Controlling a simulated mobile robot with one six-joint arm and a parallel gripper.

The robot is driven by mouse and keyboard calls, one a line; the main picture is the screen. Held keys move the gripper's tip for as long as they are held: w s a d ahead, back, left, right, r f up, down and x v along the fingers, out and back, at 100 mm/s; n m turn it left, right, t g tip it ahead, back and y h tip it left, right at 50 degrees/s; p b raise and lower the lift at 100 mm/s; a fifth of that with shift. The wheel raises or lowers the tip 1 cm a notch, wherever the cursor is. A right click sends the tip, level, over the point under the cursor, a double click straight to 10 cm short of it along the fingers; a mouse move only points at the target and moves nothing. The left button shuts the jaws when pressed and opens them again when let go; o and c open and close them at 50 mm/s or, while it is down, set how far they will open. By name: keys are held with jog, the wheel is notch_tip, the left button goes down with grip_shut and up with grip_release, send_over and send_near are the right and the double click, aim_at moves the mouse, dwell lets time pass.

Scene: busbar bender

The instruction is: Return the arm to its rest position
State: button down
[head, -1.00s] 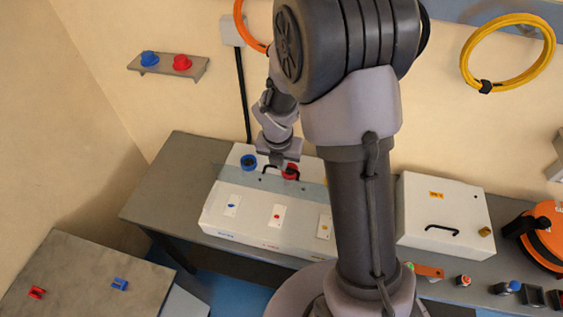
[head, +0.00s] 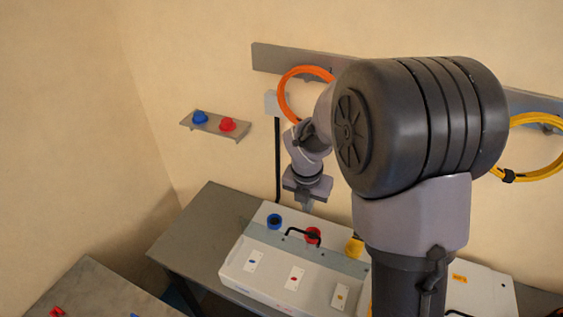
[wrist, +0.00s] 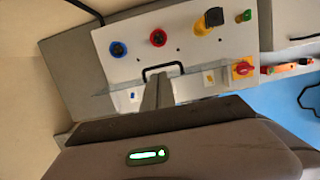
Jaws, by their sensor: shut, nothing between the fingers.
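My gripper (head: 306,207) hangs above the back of the white bench panel (head: 236,268), fingers pointing down. It is shut and empty, and a visible gap separates it from the panel. In the wrist view its closed fingers (wrist: 157,92) overlap the panel near the black handle (wrist: 163,71). The panel carries a blue socket (head: 274,221), a red socket (head: 313,235) and a yellow socket (head: 355,246). My arm's large joint and column hide the right part of the panel in the head view.
A wall shelf (head: 212,128) holds a blue cap (head: 200,118) and a red cap (head: 227,125). An orange cable coil (head: 290,100) and a yellow coil (head: 537,174) hang on the wall. A second grey table (head: 95,290) stands at lower left. The air left of my gripper is free.

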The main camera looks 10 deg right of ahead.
jog(key=s+a+f+m+t+y+b, duration=0.1)
jog(key=s+a+f+m+b, duration=0.1)
jog(key=s+m+b, duration=0.5)
jog(key=s+a+f+m+t+y+b, duration=0.1)
jog(key=s+a+f+m+b, duration=0.2)
jog(key=s+m+b, duration=0.5)
jog(key=s+a+f+m+t+y+b, duration=0.1)
jog(key=s+a+f+m+b, duration=0.2)
jog(key=m, duration=1.5)
jog(key=s+f+b, duration=0.1)
jog(key=s+b, duration=0.3)
jog(key=b, duration=0.4)
jog(key=shift+s+a+f+t, duration=0.2)
jog(key=shift+t, duration=0.2)
